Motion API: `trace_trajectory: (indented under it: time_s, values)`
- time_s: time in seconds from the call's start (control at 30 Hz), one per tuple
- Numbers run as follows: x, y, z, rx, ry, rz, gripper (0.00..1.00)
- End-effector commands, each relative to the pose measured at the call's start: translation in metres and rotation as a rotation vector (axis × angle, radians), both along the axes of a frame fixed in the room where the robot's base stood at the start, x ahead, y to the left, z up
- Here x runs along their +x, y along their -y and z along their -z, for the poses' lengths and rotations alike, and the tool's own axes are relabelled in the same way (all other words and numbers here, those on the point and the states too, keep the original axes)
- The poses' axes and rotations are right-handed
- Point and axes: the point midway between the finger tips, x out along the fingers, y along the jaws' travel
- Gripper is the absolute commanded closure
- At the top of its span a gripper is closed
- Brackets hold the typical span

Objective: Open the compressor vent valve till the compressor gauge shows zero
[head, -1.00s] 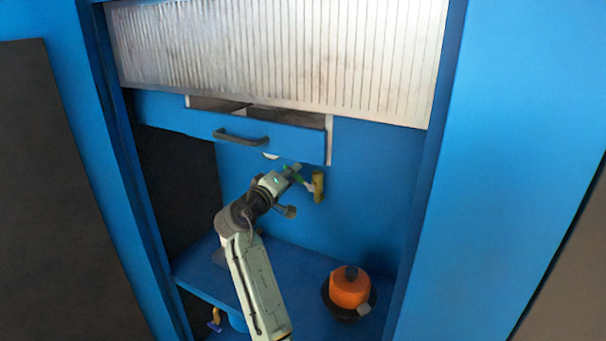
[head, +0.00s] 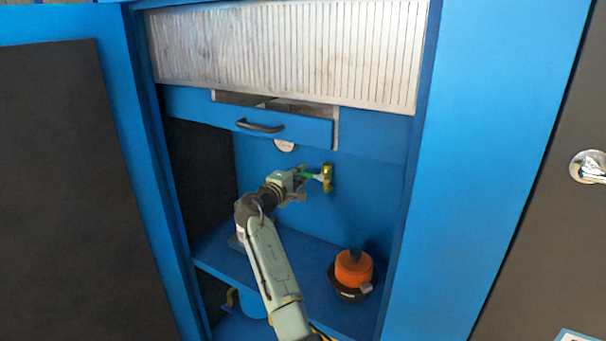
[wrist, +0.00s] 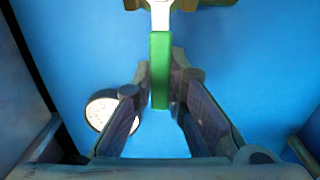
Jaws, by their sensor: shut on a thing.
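The vent valve is a brass body (head: 327,178) on the blue back wall, with a lever that has a green grip (wrist: 160,70) and a pale metal neck. My gripper (head: 304,176) reaches the lever from the left in the head view. In the wrist view, my gripper (wrist: 158,100) is shut on the green grip, one finger on each side. The compressor gauge (head: 285,146) is a round white dial just under the drawer, partly covered by it. It also shows in the wrist view (wrist: 101,112), partly behind a finger. Its needle is too blurred to read.
A blue drawer with a dark handle (head: 260,127) hangs partly open above my gripper. Blue cabinet walls close in both sides.

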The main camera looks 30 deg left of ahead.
Motion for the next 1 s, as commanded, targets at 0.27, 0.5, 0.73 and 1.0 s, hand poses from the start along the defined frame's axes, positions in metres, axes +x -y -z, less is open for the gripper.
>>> trace_trajectory:
  time_s: [0.27, 0.5, 0.73, 1.0]
  values:
    - [0.0000, -0.0010, 0.0005, -0.013, 0.001, 0.000, 1.00]
    - [0.0000, -0.0010, 0.0007, -0.012, 0.001, 0.000, 0.80]
    - [0.0001, -0.0007, 0.0007, -0.009, 0.000, 0.000, 0.66]
    - [-0.0002, -0.0006, 0.0006, -0.008, 0.000, 0.000, 0.66]
